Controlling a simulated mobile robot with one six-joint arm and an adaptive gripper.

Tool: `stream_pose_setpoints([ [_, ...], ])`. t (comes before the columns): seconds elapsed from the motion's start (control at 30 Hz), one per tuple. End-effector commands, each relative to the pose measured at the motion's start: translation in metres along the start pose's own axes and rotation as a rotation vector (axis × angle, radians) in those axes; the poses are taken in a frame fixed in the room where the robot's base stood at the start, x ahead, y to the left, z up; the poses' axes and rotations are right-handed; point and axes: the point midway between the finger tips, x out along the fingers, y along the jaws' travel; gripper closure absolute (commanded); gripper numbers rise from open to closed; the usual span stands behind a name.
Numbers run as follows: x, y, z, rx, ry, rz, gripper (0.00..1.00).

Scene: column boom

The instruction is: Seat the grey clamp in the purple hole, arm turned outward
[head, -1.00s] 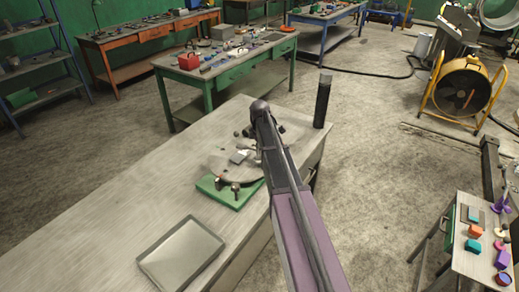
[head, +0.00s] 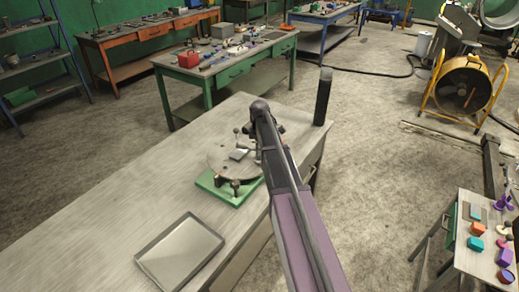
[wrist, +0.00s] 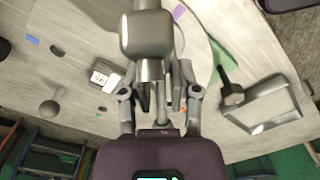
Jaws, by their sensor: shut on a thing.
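My gripper (wrist: 158,92) is shut on the grey clamp (wrist: 146,34); its thick rounded grey head fills the top middle of the wrist view. In the head view my own arm hides the gripper and most of the clamp. The round grey plate (head: 222,168) lies on a green base (head: 211,191) on the near bench. In the wrist view a purple mark (wrist: 179,13) shows on the plate just right of the clamp's head. I cannot see a hole beside it, nor tell whether the clamp's foot touches the plate.
A pale labelled block (wrist: 104,78) sits on the plate left of my gripper. A dark clamp (wrist: 231,92) stands on the right. A shallow tray (head: 180,251) lies on the bench front; a black post (head: 323,97) stands at its far corner. The bench's left side is clear.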

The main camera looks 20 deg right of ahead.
Motion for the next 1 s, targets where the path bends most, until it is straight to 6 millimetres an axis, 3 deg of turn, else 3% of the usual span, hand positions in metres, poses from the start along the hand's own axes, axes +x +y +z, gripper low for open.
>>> stream_pose_setpoints([
  [0.97, 0.016, 0.000, 0.000, 0.000, 0.000, 0.000, 1.00],
  [1.0, 0.016, 0.000, 0.000, 0.000, 0.000, 0.000, 0.51],
])
